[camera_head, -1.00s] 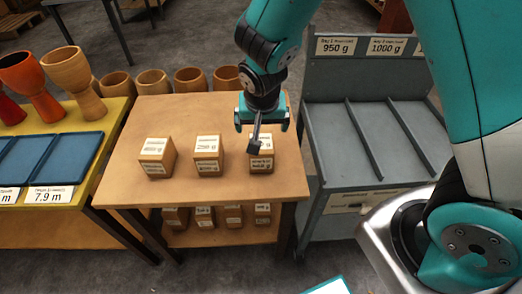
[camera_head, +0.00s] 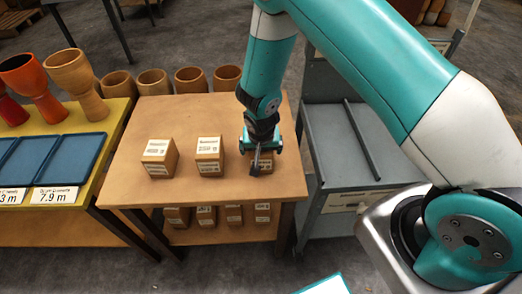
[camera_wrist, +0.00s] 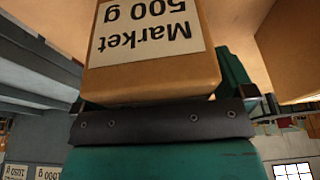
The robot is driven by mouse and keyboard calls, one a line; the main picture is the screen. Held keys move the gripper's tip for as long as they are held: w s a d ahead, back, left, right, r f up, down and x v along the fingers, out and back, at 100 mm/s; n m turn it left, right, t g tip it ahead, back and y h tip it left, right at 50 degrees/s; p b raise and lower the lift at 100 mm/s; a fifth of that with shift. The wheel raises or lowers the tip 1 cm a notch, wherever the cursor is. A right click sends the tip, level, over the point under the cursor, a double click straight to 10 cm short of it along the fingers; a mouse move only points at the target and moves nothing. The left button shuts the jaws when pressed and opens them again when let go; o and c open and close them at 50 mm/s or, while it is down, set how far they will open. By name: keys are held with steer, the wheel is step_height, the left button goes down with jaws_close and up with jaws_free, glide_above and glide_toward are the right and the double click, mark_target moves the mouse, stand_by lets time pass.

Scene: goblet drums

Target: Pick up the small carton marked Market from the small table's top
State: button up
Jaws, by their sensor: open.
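The small carton marked Market 500 g (camera_wrist: 150,75) fills the upper middle of the wrist view, its label upside down. In the head view it is the rightmost of three cartons on the small table's top (camera_head: 200,115), mostly hidden behind my gripper (camera_head: 262,164). My gripper is open and down at this carton. In the wrist view the dark and teal gripper body (camera_wrist: 160,125) lies just below the carton's end. I cannot tell whether the fingers touch it. A left carton (camera_head: 160,157) and a middle carton (camera_head: 209,156) stand upright on the same top.
Several cartons (camera_head: 206,215) stand on the shelf below. A grey cart with dividers (camera_head: 330,150) stands close on the right. A yellow table with blue trays (camera_head: 63,160) and goblet drums (camera_head: 75,80) is on the left. Wooden drums (camera_head: 153,83) stand behind the small table.

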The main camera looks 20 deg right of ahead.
steer(key=shift+f, duration=0.15)
steer(key=shift+c, duration=0.5)
steer(key=c, duration=1.1)
steer(key=shift+c, duration=0.3)
steer(key=shift+r, duration=0.2)
